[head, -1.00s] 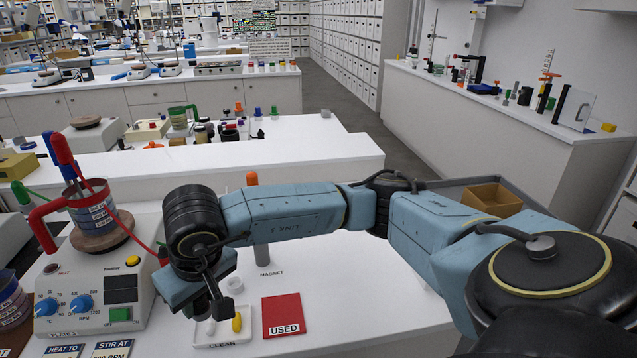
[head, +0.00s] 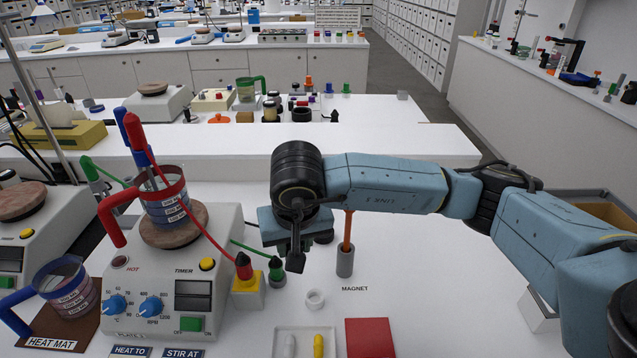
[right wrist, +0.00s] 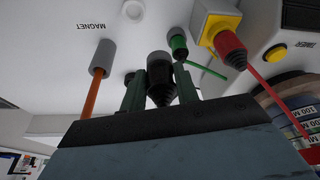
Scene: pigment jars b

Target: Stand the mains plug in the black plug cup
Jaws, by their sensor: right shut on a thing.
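My right gripper (right wrist: 160,92) is shut on a black plug with a ribbed, tapering end (right wrist: 161,95), which I take to be the mains plug. A dark cylinder with a greyer far end (right wrist: 159,66) lies in line with it; I cannot tell whether this is the plug's body or the black plug cup. In the head view the right gripper (head: 293,257) hangs low over the bench between the hot plate and the magnet holder. A dark round form (head: 325,237) shows just right of it, partly hidden, and is not clear. My left gripper is out of view.
A hot plate (head: 165,290) carries a beaker. A red card (head: 370,338) lies in front.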

